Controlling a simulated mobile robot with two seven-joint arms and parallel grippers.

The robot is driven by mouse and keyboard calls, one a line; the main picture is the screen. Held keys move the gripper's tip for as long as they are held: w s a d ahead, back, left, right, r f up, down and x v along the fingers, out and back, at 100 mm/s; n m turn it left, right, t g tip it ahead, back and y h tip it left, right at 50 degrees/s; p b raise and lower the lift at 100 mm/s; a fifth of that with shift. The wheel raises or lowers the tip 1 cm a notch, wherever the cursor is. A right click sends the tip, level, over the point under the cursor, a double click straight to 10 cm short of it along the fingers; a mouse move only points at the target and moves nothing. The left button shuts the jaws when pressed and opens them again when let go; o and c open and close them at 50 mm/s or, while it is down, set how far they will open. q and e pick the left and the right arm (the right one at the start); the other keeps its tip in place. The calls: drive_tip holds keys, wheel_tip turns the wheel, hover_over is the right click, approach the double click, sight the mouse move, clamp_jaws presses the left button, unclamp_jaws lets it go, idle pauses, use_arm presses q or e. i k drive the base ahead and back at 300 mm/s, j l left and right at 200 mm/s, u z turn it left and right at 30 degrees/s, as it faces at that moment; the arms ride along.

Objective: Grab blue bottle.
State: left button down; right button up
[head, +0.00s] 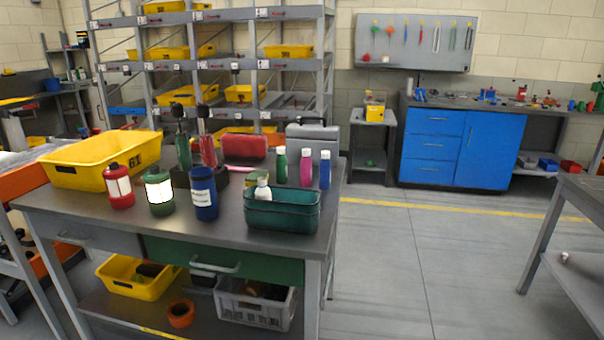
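A slim blue bottle (325,171) with a light cap stands upright at the right end of the workbench. It is beside a pink bottle (306,168) and a green bottle (281,166). A wider dark blue container (204,195) with a white label stands upright near the front edge. A green container (159,191) and a red container (118,186), both with white labels, stand to its left. Neither of my grippers is in view.
A teal bin (282,215) holding a white bottle (263,190) stands in front of the slim bottles. A yellow crate (98,160) stands at the bench's left. Behind are a red case (243,146) and a grey case (313,139). The floor (400,260) at right is clear.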

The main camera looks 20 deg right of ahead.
sight(325, 165)
drive_tip(key=u, duration=1.5)
drive_tip(key=l+u, duration=0.2)
drive_tip(key=l, duration=0.2)
drive_tip(key=k+l+u, duration=0.2)
drive_tip(key=l, duration=0.15)
drive_tip(key=k+l, duration=0.1)
drive_tip(key=l, duration=0.35)
drive_tip(key=k+l, duration=0.15)
drive_tip(key=l, duration=0.3)
drive_tip(key=k+l, duration=0.1)
drive_tip(key=l, duration=0.35)
drive_tip(key=k+l, duration=0.15)
drive_tip(key=l, duration=0.35)
drive_tip(key=k+l, duration=0.1)
drive_tip(key=l, duration=0.35)
drive_tip(key=k+l, duration=0.15)
drive_tip(key=l, duration=0.3)
